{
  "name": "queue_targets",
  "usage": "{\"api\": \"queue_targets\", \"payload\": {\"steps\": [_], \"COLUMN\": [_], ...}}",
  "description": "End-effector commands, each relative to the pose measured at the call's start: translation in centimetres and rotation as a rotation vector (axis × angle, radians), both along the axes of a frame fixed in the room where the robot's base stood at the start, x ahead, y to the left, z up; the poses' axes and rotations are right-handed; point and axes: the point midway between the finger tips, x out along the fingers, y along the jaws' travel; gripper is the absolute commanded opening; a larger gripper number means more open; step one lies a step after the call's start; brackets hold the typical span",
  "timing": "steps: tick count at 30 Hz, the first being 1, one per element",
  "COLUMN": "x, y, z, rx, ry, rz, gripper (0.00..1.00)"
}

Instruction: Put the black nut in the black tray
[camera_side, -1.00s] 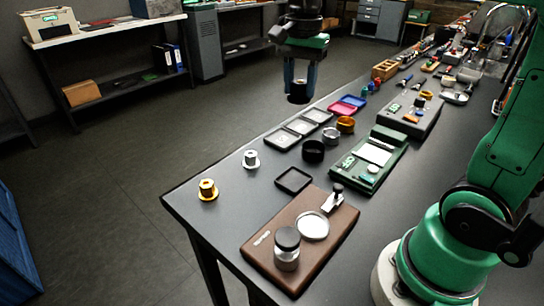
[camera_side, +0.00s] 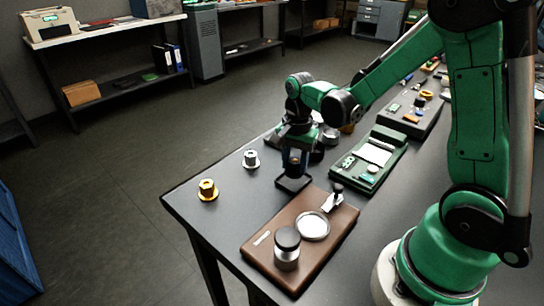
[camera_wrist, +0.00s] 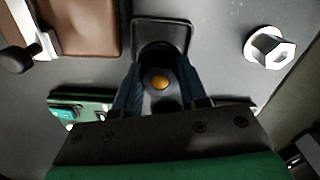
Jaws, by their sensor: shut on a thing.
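My gripper (camera_side: 294,168) is shut on the black nut, a dark round piece between the blue-grey fingers. In the wrist view the black nut (camera_wrist: 158,52) shows as a dark shape just past the fingertips (camera_wrist: 160,72). The small square black tray (camera_side: 291,184) lies on the table below it, beside the brown board.
The brown board (camera_side: 268,261) with a jar (camera_side: 287,257) and a round silver disc lies in front. A green device (camera_side: 367,166) is at the right. The table's left corner is clear.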

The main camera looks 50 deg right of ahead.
Motion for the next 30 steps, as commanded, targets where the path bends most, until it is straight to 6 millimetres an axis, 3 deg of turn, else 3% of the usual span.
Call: {"api": "queue_targets", "payload": {"steps": [6,17,18,21,30], "x": [0.0,0.0,0.0,0.0,0.0], "y": [0.0,0.0,0.0,0.0,0.0], "z": [-2.1,-2.4,-2.5,-2.5,-1.8], "rx": [0.0,0.0,0.0,0.0,0.0], "ry": [0.0,0.0,0.0,0.0,0.0], "rz": [0.0,0.0,0.0,0.0,0.0], "gripper": [0.0,0.0,0.4,0.68,0.69]}}
